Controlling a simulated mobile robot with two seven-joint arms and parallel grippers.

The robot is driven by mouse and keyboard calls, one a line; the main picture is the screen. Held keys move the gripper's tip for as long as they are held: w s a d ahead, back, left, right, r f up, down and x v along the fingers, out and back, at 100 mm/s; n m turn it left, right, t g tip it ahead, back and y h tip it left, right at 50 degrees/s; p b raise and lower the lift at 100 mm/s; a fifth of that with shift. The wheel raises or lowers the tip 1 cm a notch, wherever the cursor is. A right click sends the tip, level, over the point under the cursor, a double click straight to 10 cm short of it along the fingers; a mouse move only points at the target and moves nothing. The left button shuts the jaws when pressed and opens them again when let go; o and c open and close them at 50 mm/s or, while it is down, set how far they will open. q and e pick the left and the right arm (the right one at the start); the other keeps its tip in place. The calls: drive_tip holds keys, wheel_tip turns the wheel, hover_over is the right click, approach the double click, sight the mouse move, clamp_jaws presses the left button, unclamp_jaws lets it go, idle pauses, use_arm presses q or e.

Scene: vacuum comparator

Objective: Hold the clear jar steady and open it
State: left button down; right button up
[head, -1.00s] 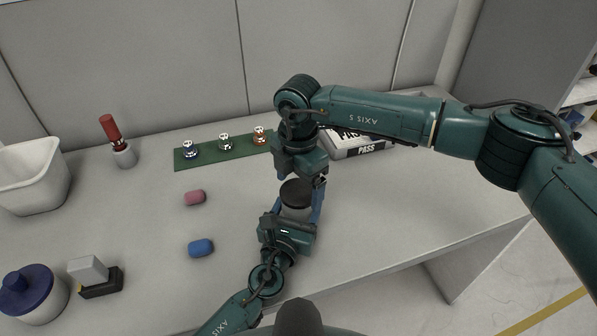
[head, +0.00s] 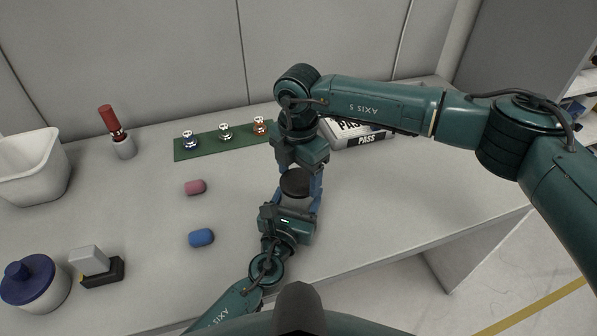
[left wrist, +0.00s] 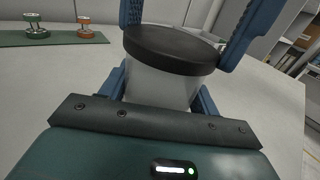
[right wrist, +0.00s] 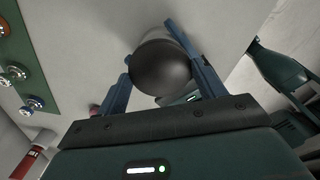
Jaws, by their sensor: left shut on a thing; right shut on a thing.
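The clear jar (left wrist: 165,84) stands upright on the table, with its round black lid (head: 296,183) on top; the lid also shows in the left wrist view (left wrist: 172,48) and the right wrist view (right wrist: 160,67). My left gripper (head: 292,205) is shut around the jar's body from the near side. My right gripper (head: 300,180) comes down from above and is shut on the lid, with one blue finger on each side. The left gripper hides the jar's lower part in the head view. I see no clear gap between lid and jar.
A pink block (head: 195,187) and a blue block (head: 201,238) lie left of the jar. A green strip (head: 207,147) with several small weights and a PASS box (head: 357,139) stand behind. A blue-lidded pot (head: 36,285) is at left. The table's right side is clear.

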drive_tip(key=n, duration=2.1)
drive_tip(key=shift+n, duration=0.3)
drive_tip(key=n, duration=0.6)
drive_tip(key=shift+r+n, duration=0.1)
drive_tip(key=shift+n, duration=0.2)
drive_tip(key=n, duration=0.6)
drive_tip(key=shift+n, duration=0.3)
drive_tip(key=n, duration=0.6)
drive_tip(key=shift+n, duration=0.3)
drive_tip(key=n, duration=1.1)
drive_tip(key=shift+n, duration=0.3)
drive_tip(key=shift+r, duration=0.25)
drive_tip(key=shift+r, duration=0.9)
